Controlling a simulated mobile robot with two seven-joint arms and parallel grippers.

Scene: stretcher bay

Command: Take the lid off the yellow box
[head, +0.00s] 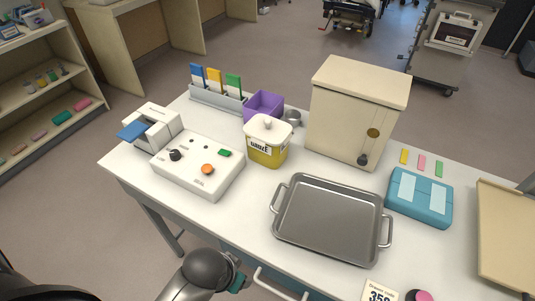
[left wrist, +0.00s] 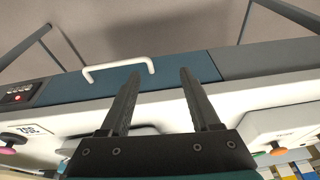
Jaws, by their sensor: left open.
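The yellow box (head: 267,153) stands upright near the middle of the table in the head view, with a "GAUZE" label on its front. Its white lid (head: 268,127) sits on top and has a small round knob. My left gripper (left wrist: 160,76) is open and empty in the left wrist view, its two dark fingers pointing toward the teal drawer front. In the head view my left arm is low at the table's front edge, well apart from the yellow box, and the fingers are hidden. My right gripper is in neither view.
A metal tray (head: 330,222) lies right of and nearer than the box. A white control panel (head: 199,165) is to its left. A purple bin (head: 264,105), small metal cup (head: 292,117) and beige cabinet (head: 356,110) stand behind it. A white drawer handle (left wrist: 118,68) sticks out in front.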

